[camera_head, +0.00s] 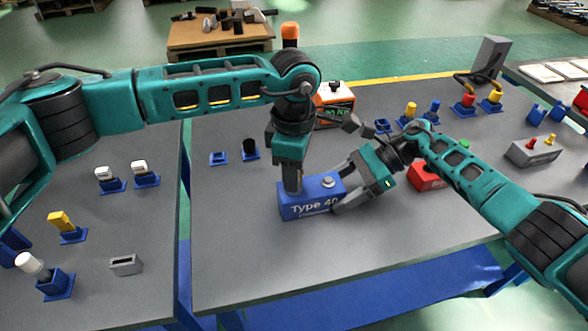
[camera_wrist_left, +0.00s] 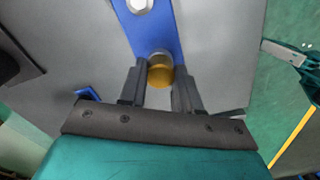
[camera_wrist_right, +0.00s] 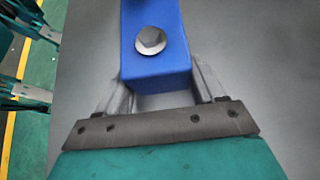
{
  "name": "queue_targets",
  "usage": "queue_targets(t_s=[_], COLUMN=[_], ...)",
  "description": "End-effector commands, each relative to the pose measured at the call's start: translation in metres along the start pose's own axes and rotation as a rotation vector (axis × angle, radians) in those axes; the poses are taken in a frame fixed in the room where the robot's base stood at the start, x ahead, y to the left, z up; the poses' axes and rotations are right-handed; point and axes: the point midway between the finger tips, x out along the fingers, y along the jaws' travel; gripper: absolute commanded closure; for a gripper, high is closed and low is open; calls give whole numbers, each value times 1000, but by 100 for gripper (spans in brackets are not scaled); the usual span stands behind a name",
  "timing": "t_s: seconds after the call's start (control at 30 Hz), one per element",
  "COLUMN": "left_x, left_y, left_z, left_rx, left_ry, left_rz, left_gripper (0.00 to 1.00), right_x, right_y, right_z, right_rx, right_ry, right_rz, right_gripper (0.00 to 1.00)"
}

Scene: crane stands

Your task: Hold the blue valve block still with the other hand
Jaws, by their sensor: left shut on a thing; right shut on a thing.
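The blue valve block (camera_head: 308,209), lettered "Type 40", lies on the grey table with a silver round fitting (camera_head: 328,182) on top. My right gripper (camera_head: 341,190) is shut on its right end; in the right wrist view the fingers straddle the block (camera_wrist_right: 156,68). My left gripper (camera_head: 292,190) points down over the block's left part. In the left wrist view its fingers are shut on a brass-coloured cylinder (camera_wrist_left: 160,72) at the end of the block (camera_wrist_left: 150,32). The cylinder's lower end and its contact with the block are hidden.
A red block (camera_head: 426,178) stands right of my right gripper. An orange-and-white box (camera_head: 335,104) is behind. Blue stands with coloured parts line the table's back right; others sit on the left table (camera_head: 110,225). The front middle of the table is clear.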

Motion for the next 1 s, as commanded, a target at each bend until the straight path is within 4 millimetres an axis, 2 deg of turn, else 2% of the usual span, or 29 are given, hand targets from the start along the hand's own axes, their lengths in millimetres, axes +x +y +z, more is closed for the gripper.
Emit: queue_targets(t_s=[0.1, 0.2, 0.57, 0.83, 1.0], left_x=[0, 0, 0, 0, 1], left_y=[0, 0, 0, 0, 0], left_z=[0, 0, 0, 0, 0], left_rx=[129, 187, 222, 540, 645], left_ry=[1, 1, 1, 1, 1], left_rz=[0, -1, -1, -1, -1], left_gripper=[100, 100, 100, 100, 100], right_x=[0, 0, 0, 0, 0], right_y=[0, 0, 0, 0, 0], right_z=[1, 1, 0, 0, 0], right_rx=[-1, -1, -1, -1, -1], right_ry=[-1, -1, -1, -1, -1], right_rz=[-1, -1, -1, -1, -1], right_gripper=[73, 73, 73, 73, 73])
